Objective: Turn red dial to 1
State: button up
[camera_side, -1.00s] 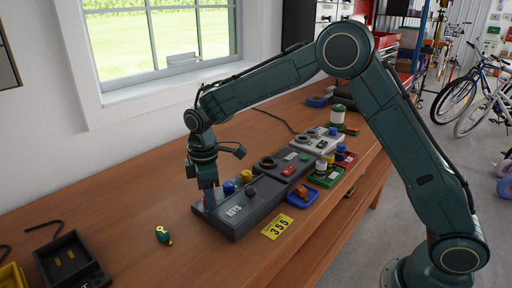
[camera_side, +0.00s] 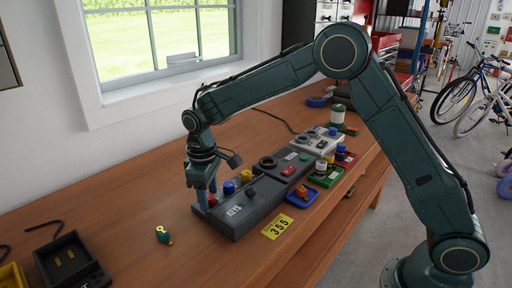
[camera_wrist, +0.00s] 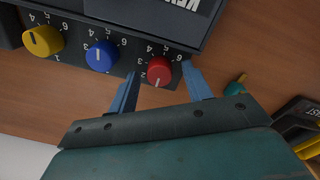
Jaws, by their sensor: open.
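My gripper (camera_wrist: 160,76) is open, with one blue finger on each side of the red dial; contact cannot be told. In the side view, my gripper (camera_side: 206,201) is down at the near-left end of the box, with the red dial (camera_side: 212,200) between its fingers.
A yellow 355 tag (camera_side: 277,227) and a blue tray (camera_side: 303,197) lie beside the box. More devices stand behind it along the bench (camera_side: 130,205). A small teal-and-yellow object (camera_side: 163,235) lies to the left. Bare wood surrounds it.

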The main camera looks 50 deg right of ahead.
jog(key=m, duration=1.2)
jog(key=shift+w+m, duration=0.1)
jog(key=shift+m, duration=0.2)
notch_tip(320, 180, up, 14)
jog(key=s+d+r+n+t, duration=0.1)
jog(key=s+d+r+n, duration=0.1)
jog(key=s, duration=0.8)
jog(key=s+d+r+n+t, duration=0.2)
jog(key=s+d+r, duration=0.3)
jog(key=s+d, duration=0.2)
jog(key=shift+s+d+r, duration=0.2)
jog(key=shift+s+r, duration=0.05)
jog(key=shift+s, duration=1.1)
dwell(0.5)
